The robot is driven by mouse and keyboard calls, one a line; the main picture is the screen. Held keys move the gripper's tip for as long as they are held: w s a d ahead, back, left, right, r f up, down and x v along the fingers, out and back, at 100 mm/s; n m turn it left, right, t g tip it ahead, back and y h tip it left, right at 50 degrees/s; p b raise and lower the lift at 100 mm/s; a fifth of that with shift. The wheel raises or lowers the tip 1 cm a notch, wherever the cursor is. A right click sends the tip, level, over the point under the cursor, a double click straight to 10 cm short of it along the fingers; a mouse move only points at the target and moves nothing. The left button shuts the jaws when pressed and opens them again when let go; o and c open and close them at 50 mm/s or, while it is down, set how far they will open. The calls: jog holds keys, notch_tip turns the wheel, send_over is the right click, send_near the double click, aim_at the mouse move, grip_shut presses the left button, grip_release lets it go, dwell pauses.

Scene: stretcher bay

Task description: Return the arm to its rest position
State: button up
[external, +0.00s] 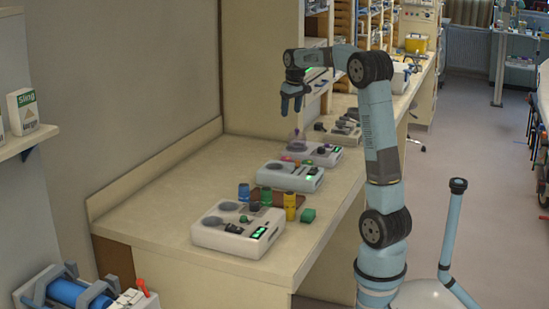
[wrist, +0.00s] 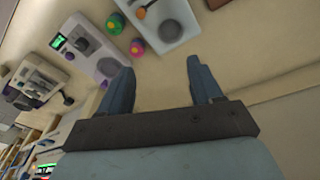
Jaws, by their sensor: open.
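My gripper (external: 292,108) hangs pointing down above the far part of the counter, beyond the nearer devices. My arm reaches up from the base at the right and bends left at the top. In the wrist view my gripper (wrist: 160,78) shows its two blue fingers spread apart, with only bare counter seen between them. It is open and empty, clear of the counter (external: 160,205).
White devices stand in a row: a near one (external: 238,228), a middle one (external: 290,174) and a farther one (external: 318,153). Blue, green and yellow containers (external: 290,205) stand by the near one. Shelving (external: 372,25) rises behind.

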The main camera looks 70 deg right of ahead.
jog(key=s+a+r+n+t, duration=0.1)
jog(key=s+a, duration=0.3)
jog(key=a, duration=0.7)
jog(key=s+a+r+n+t, duration=0.1)
jog(key=s+a, duration=0.3)
jog(key=a, duration=0.7)
jog(key=s+a+f+n+t, duration=0.1)
jog(key=s+a+f, duration=0.2)
jog(key=s+a, duration=0.4)
jog(key=s+a+f+n+t+y, duration=0.1)
jog(key=s+a+f, duration=0.3)
jog(key=s+a, duration=0.4)
jog(key=shift+s+f+n, duration=0.3)
jog(key=shift+s+n, duration=0.1)
jog(key=shift+s, duration=0.15)
